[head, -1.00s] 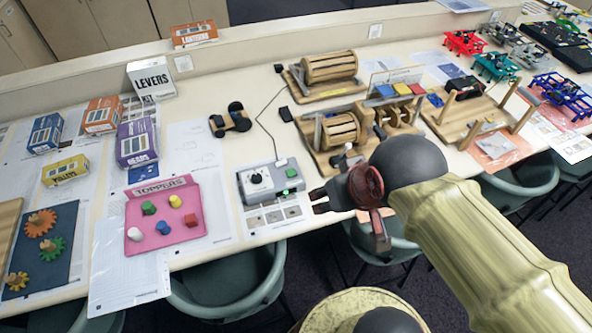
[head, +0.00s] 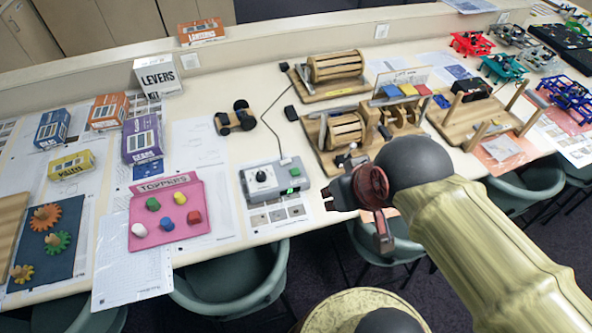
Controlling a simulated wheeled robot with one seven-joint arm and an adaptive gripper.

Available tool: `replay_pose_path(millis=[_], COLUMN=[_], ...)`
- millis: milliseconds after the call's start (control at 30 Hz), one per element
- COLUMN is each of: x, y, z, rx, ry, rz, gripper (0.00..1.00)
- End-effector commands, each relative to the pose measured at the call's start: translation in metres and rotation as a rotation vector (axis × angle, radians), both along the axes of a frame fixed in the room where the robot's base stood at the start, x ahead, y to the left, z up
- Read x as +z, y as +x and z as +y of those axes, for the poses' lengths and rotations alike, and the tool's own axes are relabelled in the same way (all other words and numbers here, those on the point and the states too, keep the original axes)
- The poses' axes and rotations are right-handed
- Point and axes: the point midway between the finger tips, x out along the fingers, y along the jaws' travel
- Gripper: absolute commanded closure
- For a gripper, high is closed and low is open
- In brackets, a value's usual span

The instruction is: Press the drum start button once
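A grey control box (head: 275,182) sits on the table near its front edge. A drum machine (head: 340,130) with a wooden slatted drum stands behind and to the right. My gripper (head: 330,196) is just right of the box, apart from it, pointing left. Its dark fingers look close together, but I cannot tell whether they are shut. I see nothing held.
A second slatted drum (head: 335,66) stands farther back. A cable runs to the box. A printed sheet (head: 309,213) lies in front of it. A pink toppers tray (head: 145,208) is at left. Chairs (head: 230,285) stand along the front edge.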

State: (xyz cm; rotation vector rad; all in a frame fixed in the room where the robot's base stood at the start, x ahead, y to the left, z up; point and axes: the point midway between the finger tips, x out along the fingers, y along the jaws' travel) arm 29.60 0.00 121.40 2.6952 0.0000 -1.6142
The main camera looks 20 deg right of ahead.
Motion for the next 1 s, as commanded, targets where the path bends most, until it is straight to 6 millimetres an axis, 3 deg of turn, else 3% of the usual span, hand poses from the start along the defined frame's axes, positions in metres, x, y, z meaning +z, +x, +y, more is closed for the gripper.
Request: replay_pose_path(millis=[267, 1000], x=[0.0000, 0.0000], y=[0.0000, 0.0000], z=[0.0000, 0.0000], rx=[0.000, 0.000], ry=[0.000, 0.000], rz=[0.000, 0.000], gripper=[1.00, 1.00])
